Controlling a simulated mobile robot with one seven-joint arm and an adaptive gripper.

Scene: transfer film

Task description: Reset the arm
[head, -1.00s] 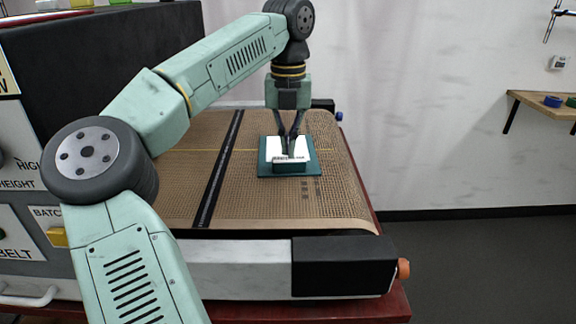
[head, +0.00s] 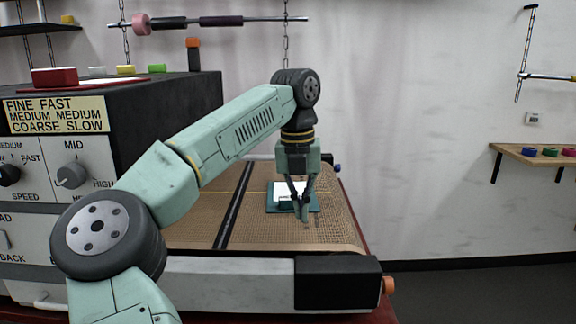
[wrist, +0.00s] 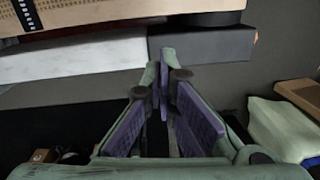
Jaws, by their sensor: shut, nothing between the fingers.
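My gripper (head: 303,212) hangs from my arm over the front part of the brown mesh belt (head: 270,238) in the head view. Its fingers are together with nothing between them. A teal block or tray with a white sheet (head: 283,190) lies on the belt just behind the fingers and is partly hidden by them. In the wrist view the fingers of my gripper (wrist: 166,65) meet near the middle, with purple inner pads, and the belt's front edge is ahead of them.
A dark machine with a grey control panel (head: 72,172) stands at the left. A rod with rolls (head: 220,21) hangs on the wall above. A wooden shelf (head: 540,158) with coloured rolls is at the right. Pale green cloth (wrist: 285,130) lies at the right in the wrist view.

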